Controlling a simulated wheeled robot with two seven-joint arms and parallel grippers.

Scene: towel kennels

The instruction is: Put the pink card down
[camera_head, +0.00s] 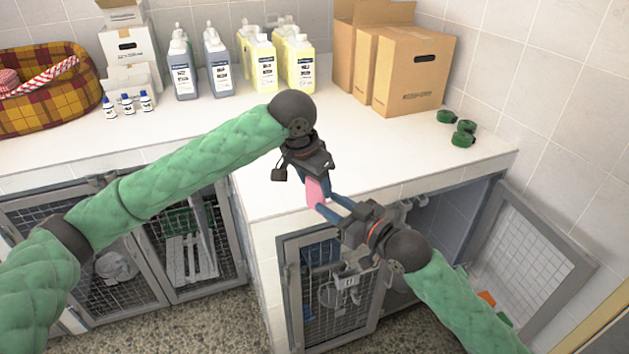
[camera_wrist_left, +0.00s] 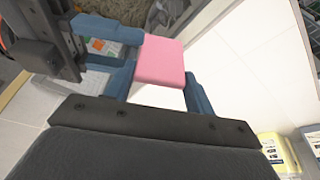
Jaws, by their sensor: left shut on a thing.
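The pink card (camera_head: 316,191) is held between the blue fingers of my left gripper (camera_head: 314,184), above the front corner of the white counter. The left wrist view shows the card (camera_wrist_left: 160,62) as a flat pink piece between the two fingers. My right gripper (camera_head: 329,203) comes in from the lower right, its fingertips close beside the card and the left fingers. Its fingers stand apart with a gap between them, also seen in the left wrist view (camera_wrist_left: 110,42). I cannot tell whether its tips touch the card.
The white counter (camera_head: 215,125) is clear in its middle. Grey bottles (camera_head: 217,62), yellow bottles (camera_head: 261,62) and brown boxes (camera_head: 410,70) stand at the back. Green rolls (camera_head: 464,139) lie at right. Below are mesh kennel doors (camera_head: 330,285); one at the right (camera_head: 525,250) hangs open.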

